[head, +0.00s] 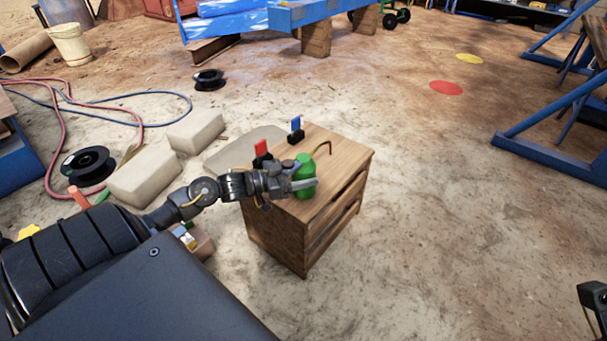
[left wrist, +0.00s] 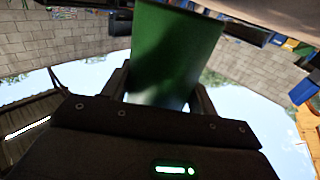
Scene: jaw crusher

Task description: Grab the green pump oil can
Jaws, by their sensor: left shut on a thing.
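The green pump oil can (head: 305,169) stands upright on a wooden crate (head: 276,220), with its thin curved spout pointing to the right. My left gripper (head: 303,184) reaches in from the left and is shut on the can, its fingers around the can's body. In the left wrist view the green can (left wrist: 175,50) fills the space between the two fingers (left wrist: 158,90). A part at the lower right edge of the head view may be of my right arm, but its jaws cannot be made out.
A red-topped item (head: 261,152) and a blue-topped item (head: 296,130) stand on the crate near the can. Pale blocks (head: 146,176), a black spool (head: 88,165) and hoses lie on the ground at left. The ground right of the crate is clear.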

